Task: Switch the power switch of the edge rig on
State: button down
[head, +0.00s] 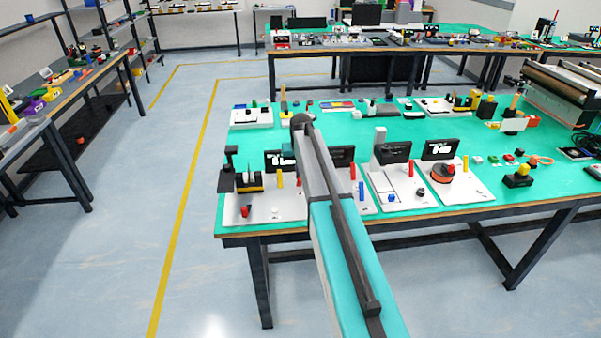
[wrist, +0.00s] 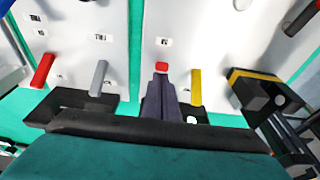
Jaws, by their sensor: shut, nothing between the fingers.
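In the wrist view my gripper (wrist: 160,72) is shut, its dark fingers pointing at a white rig panel (wrist: 195,30). A small red switch-like piece (wrist: 162,66) shows right at the fingertips. I cannot tell whether they touch it. A yellow lever (wrist: 196,83) stands just right of the fingers, and a grey lever (wrist: 97,78) and a red lever (wrist: 42,70) stand on the panel to the left. In the head view my arm covers the gripper and part of the rigs. No readable label shows which one is the edge rig.
A black block with a yellow stripe (wrist: 262,90) is at the right in the wrist view. In the head view several white rigs line the front of the green table (head: 530,200). A black and yellow device (head: 518,178) stands to their right. Open floor (head: 200,230) lies left.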

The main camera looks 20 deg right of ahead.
jog(key=shift+s+a+f, duration=0.2)
jog(key=shift+a+f, duration=0.05)
jog(key=shift+f, duration=0.15)
jog(key=shift+w+d, duration=0.15)
jog(key=shift+w, duration=0.25)
jog(key=shift+w+d+r, duration=0.15)
jog(key=shift+r, duration=0.05)
jog(key=shift+w+r, duration=0.1)
notch_tip(320, 180, up, 11)
jog(key=b, duration=0.2)
jog(key=shift+w+r, duration=0.15)
dwell(0.5)
